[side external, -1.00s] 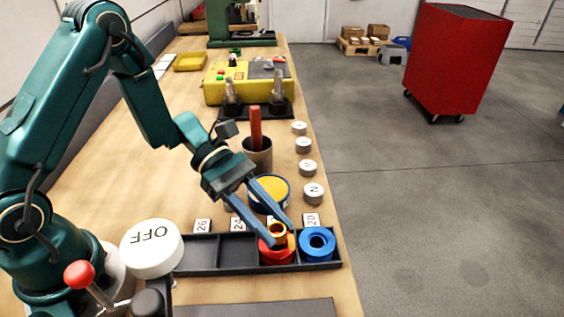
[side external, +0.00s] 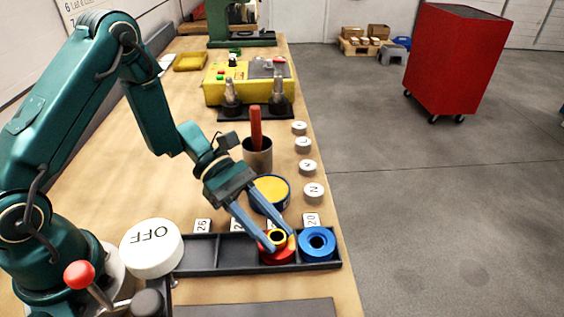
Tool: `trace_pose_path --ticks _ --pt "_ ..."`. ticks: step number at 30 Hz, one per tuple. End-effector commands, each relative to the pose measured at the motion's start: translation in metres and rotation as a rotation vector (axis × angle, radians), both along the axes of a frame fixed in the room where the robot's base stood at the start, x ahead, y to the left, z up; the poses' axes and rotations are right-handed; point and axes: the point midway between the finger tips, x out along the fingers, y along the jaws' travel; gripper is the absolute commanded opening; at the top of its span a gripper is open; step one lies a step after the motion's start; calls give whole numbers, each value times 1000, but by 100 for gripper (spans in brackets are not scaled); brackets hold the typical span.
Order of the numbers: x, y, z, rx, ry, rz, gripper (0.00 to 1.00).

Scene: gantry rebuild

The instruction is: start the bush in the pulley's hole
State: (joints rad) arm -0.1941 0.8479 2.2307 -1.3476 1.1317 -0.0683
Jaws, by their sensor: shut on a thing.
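My gripper (side external: 279,241) is shut on a small yellow bush (side external: 277,236) with a dark bore, one finger on each side of it. The bush is over the middle of the red pulley (side external: 276,257), low against its top face. The fingers hide part of the pulley and its hole, so I cannot tell whether the bush's lower end is inside the hole. The red pulley lies in a compartment of the black tray (side external: 205,254).
A blue pulley (side external: 317,243) lies in the tray's right end compartment. The left compartments are empty. A round yellow-topped tin (side external: 270,192) stands close behind the fingers. Numbered cards, including one reading 20 (side external: 311,220), stand behind the tray. A white OFF button (side external: 151,249) is at left.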

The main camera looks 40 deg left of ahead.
Motion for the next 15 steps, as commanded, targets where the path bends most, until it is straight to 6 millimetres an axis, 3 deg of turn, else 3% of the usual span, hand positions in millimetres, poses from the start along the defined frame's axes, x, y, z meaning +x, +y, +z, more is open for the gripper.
trace_pose_path --ticks 2,3,5,6,15 --pt "0 0 0 0 0 0 0" --pt "0 0 0 0 0 0 43" --pt "0 0 0 0 0 0 66" --pt "0 0 0 0 0 0 71" --pt "0 1 1 0 0 1 71"
